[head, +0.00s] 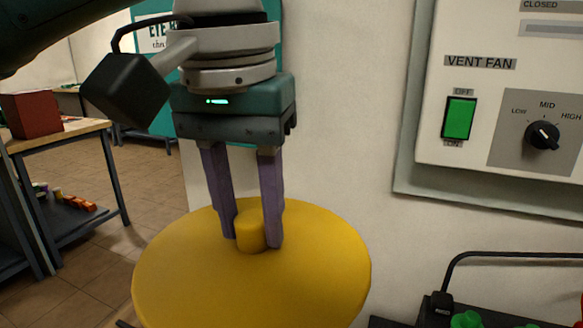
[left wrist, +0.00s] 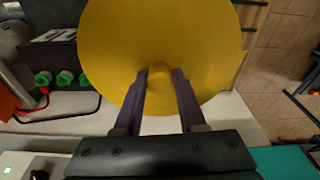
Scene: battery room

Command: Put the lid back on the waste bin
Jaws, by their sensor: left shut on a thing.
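The lid (head: 190,275) is a round yellow disc with a short yellow knob (head: 250,232) at its middle. My left gripper (head: 252,240) comes down from above and is shut on the knob, one purple-grey finger on each side. In the left wrist view the lid (left wrist: 200,50) fills the upper middle, with the knob between the fingertips (left wrist: 160,78). The waste bin cannot be made out; the lid hides what lies beneath it. My right gripper does not show.
A wall panel (head: 425,140) with a green vent fan switch (head: 459,118) and a dial is at the right. Below it is a dark unit with green caps (head: 467,320) and a black cable. A wooden table (head: 75,133) with a red box (head: 30,113) stands at the left.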

